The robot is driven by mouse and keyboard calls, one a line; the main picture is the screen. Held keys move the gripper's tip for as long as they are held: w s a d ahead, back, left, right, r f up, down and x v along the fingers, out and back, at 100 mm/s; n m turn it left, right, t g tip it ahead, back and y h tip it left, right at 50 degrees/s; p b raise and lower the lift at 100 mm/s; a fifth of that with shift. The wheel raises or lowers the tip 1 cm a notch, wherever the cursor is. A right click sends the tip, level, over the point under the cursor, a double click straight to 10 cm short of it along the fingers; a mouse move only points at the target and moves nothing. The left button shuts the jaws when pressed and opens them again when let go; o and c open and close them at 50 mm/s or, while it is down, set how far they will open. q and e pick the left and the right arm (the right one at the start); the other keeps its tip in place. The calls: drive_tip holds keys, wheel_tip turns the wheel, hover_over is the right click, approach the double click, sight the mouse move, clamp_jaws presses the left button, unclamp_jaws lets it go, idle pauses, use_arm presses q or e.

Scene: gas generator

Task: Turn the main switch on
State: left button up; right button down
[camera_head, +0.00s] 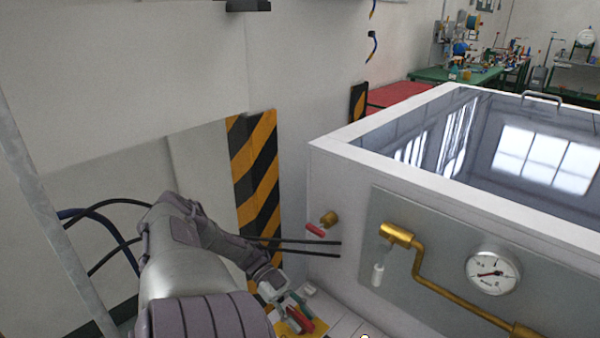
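My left arm comes in from the left and reaches down to the bottom centre. My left gripper (291,303) is small in the picture, close to a red handle (300,319) on a yellow plate (313,334), which looks like the main switch. The plate is cut off by the bottom edge. The gripper partly covers the handle. I cannot tell whether the fingers touch it or how far apart they are. My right gripper is not in view.
A white cabinet (330,185) with a dark glossy top stands at right. Its front carries a red-handled brass valve (329,219), a brass pipe (420,272) and a gauge (493,271). A striped post (256,170) stands behind.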

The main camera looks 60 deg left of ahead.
use_arm(q)
drive_tip(key=v, duration=1.2)
idle(0.6)
